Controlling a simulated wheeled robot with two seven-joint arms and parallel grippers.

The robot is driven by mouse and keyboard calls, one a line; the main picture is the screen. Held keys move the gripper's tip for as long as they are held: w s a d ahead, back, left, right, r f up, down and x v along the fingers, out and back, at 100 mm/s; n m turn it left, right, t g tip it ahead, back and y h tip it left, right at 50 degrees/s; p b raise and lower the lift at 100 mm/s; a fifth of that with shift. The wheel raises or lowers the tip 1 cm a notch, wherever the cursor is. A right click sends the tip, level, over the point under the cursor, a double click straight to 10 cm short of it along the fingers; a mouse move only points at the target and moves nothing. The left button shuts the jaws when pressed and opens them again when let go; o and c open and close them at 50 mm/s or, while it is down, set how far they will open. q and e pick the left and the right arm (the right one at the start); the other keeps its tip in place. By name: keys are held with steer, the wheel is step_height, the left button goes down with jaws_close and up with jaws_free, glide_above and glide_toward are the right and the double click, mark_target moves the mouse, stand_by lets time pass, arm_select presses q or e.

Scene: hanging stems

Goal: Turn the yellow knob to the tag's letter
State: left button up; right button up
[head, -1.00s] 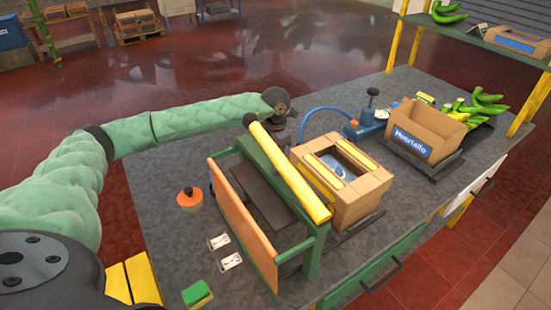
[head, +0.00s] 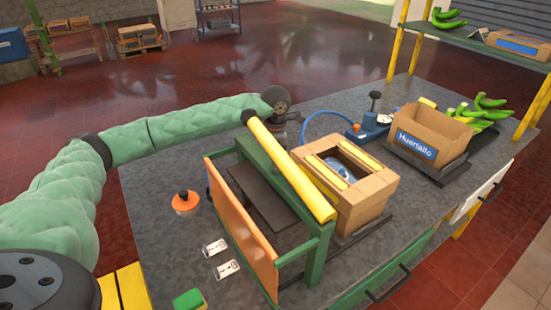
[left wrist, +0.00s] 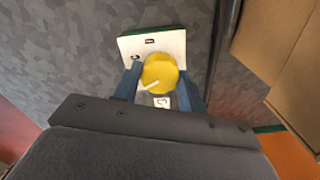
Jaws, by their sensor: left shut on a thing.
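The yellow knob (left wrist: 160,72) sits on a white plate (left wrist: 172,42) with small dark marks around it, in the left wrist view. A white pointer line on the knob points to the lower left. My left gripper (left wrist: 160,82) is shut on the knob, one finger at each side. One mark shows above the knob and one below; I cannot read them surely. In the head view my left arm reaches behind the yellow bar, which hides the knob. Two white cards (head: 214,248) (head: 227,269) lie on the bench; their print is too small to read.
A green frame (head: 322,250) with the yellow bar (head: 290,168) and an orange panel (head: 240,228) stands mid-bench. Cardboard boxes (head: 360,205) (head: 432,140) are to its right. An orange-topped object (head: 185,200) and a green block (head: 189,300) lie left of the frame.

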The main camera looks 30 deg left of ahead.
arm_select(q)
steer(key=shift+r, duration=0.1)
arm_select(e)
steer(key=shift+a+f, duration=0.1)
stand_by(0.3)
arm_select(q)
steer(key=o, duration=1)
steer(key=shift+r+b, duration=0.3)
steer(key=shift+r, duration=0.25)
step_height(320, 180, up, 6)
steer(key=shift+f+b, duration=0.1)
steer(key=shift+b, duration=0.65)
steer(key=shift+a+r, duration=0.1)
steer(key=shift+r, duration=0.3)
arm_select(e)
steer(key=shift+t+y, duration=0.3)
steer(key=shift+y, duration=0.1)
steer(key=a+f, duration=0.1)
steer(key=w+a+f, duration=0.1)
steer(key=f, duration=0.1)
steer(key=shift+w+a+f, duration=0.2)
steer(key=shift+f, duration=0.05)
steer(key=shift+a+r, duration=0.2)
